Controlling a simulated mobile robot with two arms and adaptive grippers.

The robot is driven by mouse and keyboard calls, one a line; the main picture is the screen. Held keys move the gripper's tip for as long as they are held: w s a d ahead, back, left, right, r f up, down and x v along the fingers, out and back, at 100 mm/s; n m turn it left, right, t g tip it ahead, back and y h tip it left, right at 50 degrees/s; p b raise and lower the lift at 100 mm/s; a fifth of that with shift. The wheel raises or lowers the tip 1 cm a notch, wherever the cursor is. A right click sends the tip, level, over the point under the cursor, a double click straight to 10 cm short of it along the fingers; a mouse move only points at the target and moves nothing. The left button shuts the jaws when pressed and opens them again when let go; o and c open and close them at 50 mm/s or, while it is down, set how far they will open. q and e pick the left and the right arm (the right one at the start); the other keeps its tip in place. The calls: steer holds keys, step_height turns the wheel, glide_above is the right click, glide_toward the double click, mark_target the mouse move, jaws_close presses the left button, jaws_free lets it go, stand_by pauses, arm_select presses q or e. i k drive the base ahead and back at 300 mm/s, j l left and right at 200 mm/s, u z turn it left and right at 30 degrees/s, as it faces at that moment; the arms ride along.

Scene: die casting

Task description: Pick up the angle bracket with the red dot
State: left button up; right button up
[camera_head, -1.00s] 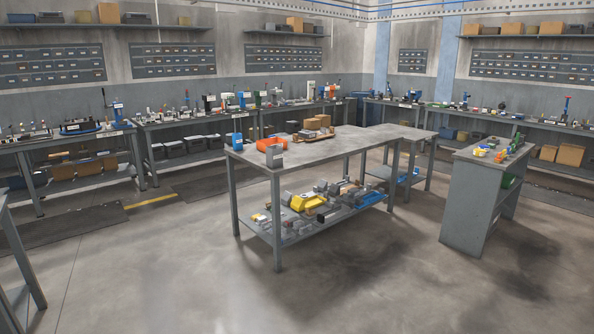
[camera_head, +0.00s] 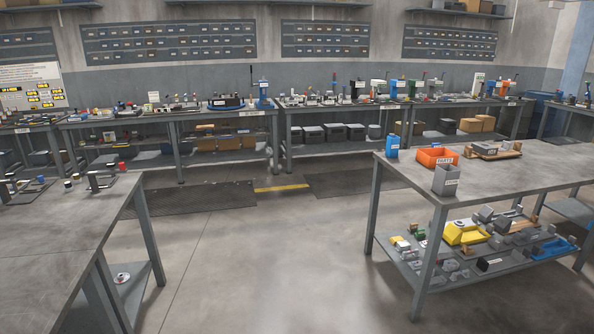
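I cannot make out an angle bracket with a red dot for certain. On the left table (camera_head: 75,225), a small dark frame-like part (camera_head: 101,180) stands near the far edge, with a small red item (camera_head: 122,167) behind it. They are too small to tell whether either is a bracket. Small grey parts lie on the lower shelf of the right table (camera_head: 480,180), too small to tell apart. Neither of my grippers is in view.
An orange bin (camera_head: 437,157), a grey box (camera_head: 446,180) and a blue container (camera_head: 393,145) stand on the right table. Benches with tools (camera_head: 200,112) line the back wall. Open floor (camera_head: 250,250) lies between the two tables, with dark mats (camera_head: 195,198) beyond.

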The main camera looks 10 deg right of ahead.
mark_target(506, 146)
steer(key=i+u, duration=0.15)
steer(key=i, duration=1.7)
